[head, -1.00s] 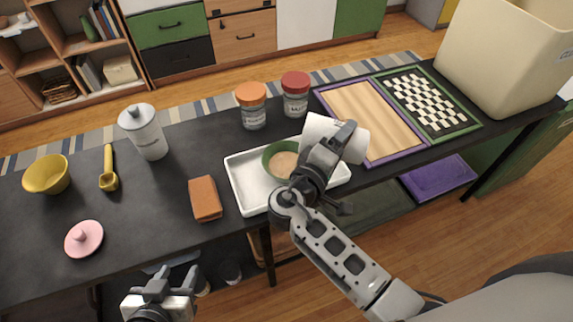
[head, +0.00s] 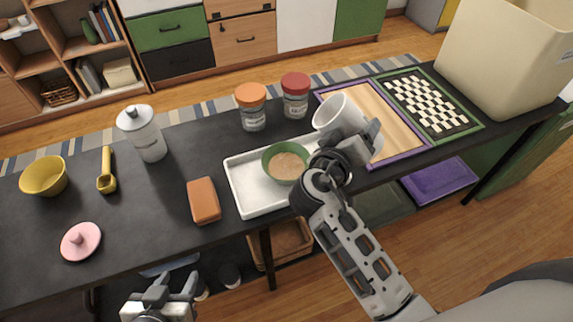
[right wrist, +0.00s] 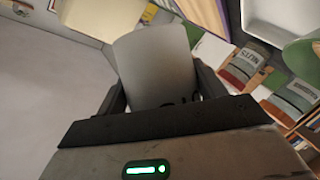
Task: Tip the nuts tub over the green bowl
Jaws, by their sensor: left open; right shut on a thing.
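The nuts tub (head: 334,110), a plain white open cylinder, is held tilted, its mouth facing up and left. It is above and right of the green bowl (head: 268,162). The bowl stands upright in a white tray (head: 245,190) and holds a beige fill. My right gripper (head: 358,140) is shut around the tub; the right wrist view shows the tub's grey-looking wall (right wrist: 158,65) between the fingers, with dark marking partly hidden. The tub's inside looks empty where visible. My left gripper (head: 160,290) is open and empty, low in front of the table.
Jars with an orange lid (head: 251,107) and a red lid (head: 296,96) stand behind the tray. A purple-framed board (head: 400,150) and a checkered board (head: 430,105) lie right. An orange-brown block (head: 203,200) is left of the tray. A large cream bin (head: 505,60) stands far right.

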